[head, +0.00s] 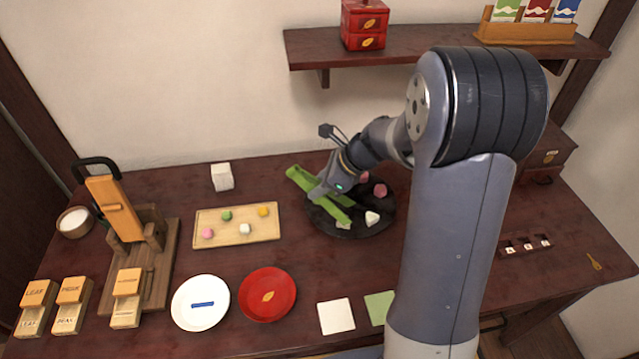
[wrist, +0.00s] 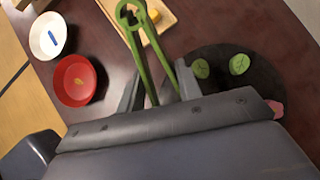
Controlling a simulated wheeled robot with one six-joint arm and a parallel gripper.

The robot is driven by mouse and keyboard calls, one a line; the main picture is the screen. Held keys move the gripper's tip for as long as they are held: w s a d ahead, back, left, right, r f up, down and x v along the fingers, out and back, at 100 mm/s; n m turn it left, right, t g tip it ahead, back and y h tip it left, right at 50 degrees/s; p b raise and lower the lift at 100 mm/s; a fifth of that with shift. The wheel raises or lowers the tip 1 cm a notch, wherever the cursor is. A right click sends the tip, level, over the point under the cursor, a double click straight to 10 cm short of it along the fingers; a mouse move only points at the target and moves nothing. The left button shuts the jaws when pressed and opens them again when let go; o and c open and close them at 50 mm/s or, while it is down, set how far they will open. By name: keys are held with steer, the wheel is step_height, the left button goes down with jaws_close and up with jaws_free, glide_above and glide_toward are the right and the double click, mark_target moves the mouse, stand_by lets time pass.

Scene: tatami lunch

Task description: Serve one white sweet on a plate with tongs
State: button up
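Green tongs (head: 302,180) show above the left part of a round black dish (head: 382,224), and in the wrist view (wrist: 143,58). My gripper (head: 324,189) is at the tongs. Its grey fingers (wrist: 160,82) lie along the outsides of both tong legs, seemingly touching them. A wooden board (head: 262,227) carries a white sweet (head: 245,229), a pink one (head: 207,233), a green one (head: 227,215) and a yellow one (head: 263,211). A red plate (head: 268,312) bears a gold leaf mark.
The black dish holds pink pieces (head: 380,190) and a white piece (head: 372,218); the wrist view shows green leaf shapes (wrist: 201,68). A white cube (head: 222,177) stands behind the board. A wooden press (head: 115,207) stands left. White (head: 336,316) and green (head: 379,307) squares lie in front.

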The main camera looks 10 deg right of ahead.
step_height(320, 180, down, 3)
steer(key=shift+b, duration=0.7)
steer(key=shift+c, duration=0.5)
steer(key=shift+r, duration=0.1)
jaws_close()
step_height(320, 180, up, 12)
steer(key=p, duration=1.1)
steer(key=shift+a, duration=0.15)
